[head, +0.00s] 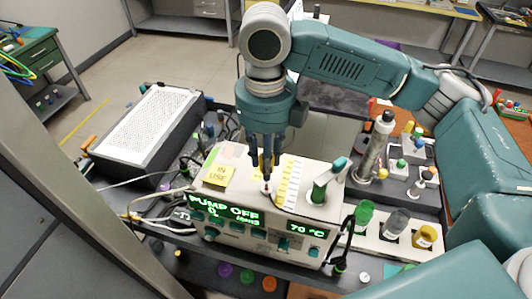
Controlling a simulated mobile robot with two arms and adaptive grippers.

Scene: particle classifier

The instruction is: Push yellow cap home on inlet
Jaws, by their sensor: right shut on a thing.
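The instrument (250,228) is a white box with green displays reading "PUMP OFF" and "70 °C". My right gripper (266,172) points straight down over its top, just left of the striped yellow-and-white strip. It is shut on a small yellow piece, which looks like the yellow cap (263,161), partly hidden by the fingers. Directly below is a small pale fitting with red on it (266,188), which seems to be the inlet. I cannot tell whether the cap touches it. My left gripper is not in view.
A yellow "IN USE" note (219,176) lies left of the gripper. A green-topped vial (319,190) stands upright to the right. Green, grey and yellow containers (397,224) stand in a white rack. A grey perforated box (148,120) and cables are at left.

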